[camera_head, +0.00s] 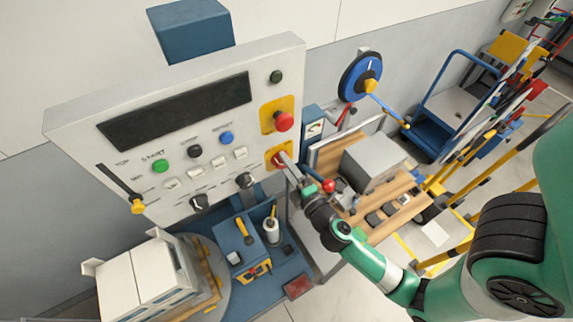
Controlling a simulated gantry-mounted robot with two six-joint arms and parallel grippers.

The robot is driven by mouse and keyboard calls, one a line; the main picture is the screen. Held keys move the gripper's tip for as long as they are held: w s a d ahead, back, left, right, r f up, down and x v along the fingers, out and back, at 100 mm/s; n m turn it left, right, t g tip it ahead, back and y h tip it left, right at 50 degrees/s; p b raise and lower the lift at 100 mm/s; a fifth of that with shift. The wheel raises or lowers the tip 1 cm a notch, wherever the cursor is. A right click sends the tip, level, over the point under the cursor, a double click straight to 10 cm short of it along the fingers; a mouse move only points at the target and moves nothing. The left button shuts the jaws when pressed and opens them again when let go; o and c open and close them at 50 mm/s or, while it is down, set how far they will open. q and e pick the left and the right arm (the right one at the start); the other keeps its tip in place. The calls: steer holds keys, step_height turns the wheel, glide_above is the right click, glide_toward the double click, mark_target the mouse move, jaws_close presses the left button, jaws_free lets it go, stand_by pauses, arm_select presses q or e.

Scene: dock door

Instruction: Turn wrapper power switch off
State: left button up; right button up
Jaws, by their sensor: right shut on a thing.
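The wrapper's control panel (70,130) is a light grey box with a dark display, buttons and knobs. At its lower right is the power switch (272,158), a red knob on a yellow plate. My right gripper (283,162) reaches up from the lower right and is shut on the switch, covering part of it. The exact angle of the knob is hidden by the fingers. My left gripper does not show.
A red emergency button (284,121) on a yellow plate sits just above the switch. A wrapped load (145,280) stands on the turntable at lower left. A wooden bench (378,221) with a grey box (375,163) is right of the panel. A blue cart (430,132) stands behind.

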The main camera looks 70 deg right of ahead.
steer(key=o, duration=1.4)
steer(key=shift+c, duration=0.2)
steer(key=b+v, duration=0.4)
steer(key=v, duration=0.7)
steer(key=shift+s+a, duration=0.2)
steer(key=shift+s, duration=0.1)
